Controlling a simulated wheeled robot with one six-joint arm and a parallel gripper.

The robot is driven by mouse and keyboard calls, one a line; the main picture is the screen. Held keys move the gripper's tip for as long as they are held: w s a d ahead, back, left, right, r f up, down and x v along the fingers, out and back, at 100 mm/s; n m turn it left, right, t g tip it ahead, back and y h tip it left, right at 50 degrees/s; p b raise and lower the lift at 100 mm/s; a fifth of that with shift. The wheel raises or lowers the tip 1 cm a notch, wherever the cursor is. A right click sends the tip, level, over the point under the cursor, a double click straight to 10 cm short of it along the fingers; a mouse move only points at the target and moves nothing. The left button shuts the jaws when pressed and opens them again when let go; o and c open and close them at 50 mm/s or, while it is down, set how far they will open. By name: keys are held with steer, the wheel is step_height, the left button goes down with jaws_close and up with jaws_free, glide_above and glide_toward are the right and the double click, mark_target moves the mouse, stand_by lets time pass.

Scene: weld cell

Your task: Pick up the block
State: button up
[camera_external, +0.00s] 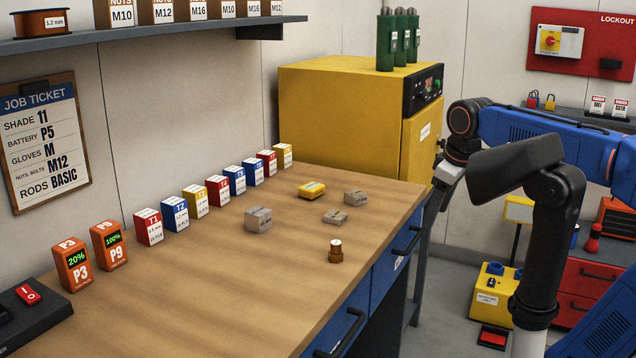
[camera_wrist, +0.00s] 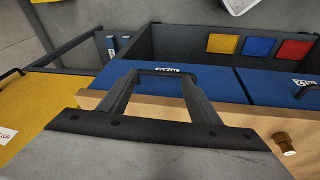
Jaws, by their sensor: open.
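Several small blocks lie on the wooden bench in the outside view, and I cannot tell which one the task names. A grey block (camera_external: 258,219) sits left of centre. Two flatter grey blocks, one farther right (camera_external: 355,197) and one nearer (camera_external: 335,217), lie beside a yellow block (camera_external: 312,189). My gripper (camera_external: 443,178) is past the bench's right edge, apart from all of them, and partly hidden by my arm. In the wrist view my open gripper (camera_wrist: 160,84) has nothing between its fingers, and none of these blocks shows.
Coloured boxes (camera_external: 196,201) line the wall. A yellow cabinet (camera_external: 340,115) stands behind. The bench's front middle is clear.

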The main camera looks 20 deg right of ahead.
steer(key=w+a+r+n+g, duration=0.1)
steer(key=w+a+r+n, duration=0.4)
steer(key=w+a+r, duration=0.35)
step_height(320, 180, up, 9)
steer(key=n+g, duration=0.2)
steer(key=n, duration=1.2)
glide_above(258, 210)
steer(key=shift+h, duration=0.4)
steer(key=f, duration=1.1)
steer(key=shift+s+a+f, duration=0.25)
steer(key=shift+a+f, duration=0.1)
steer(key=shift+a, duration=0.05)
steer(key=shift+w+d+f, duration=0.1)
steer(key=shift+d+f, duration=0.1)
steer(key=shift+f, duration=1.15)
steer(key=shift+d+f, duration=0.2)
steer(key=shift+f, duration=1.1)
steer(key=c, duration=1.3)
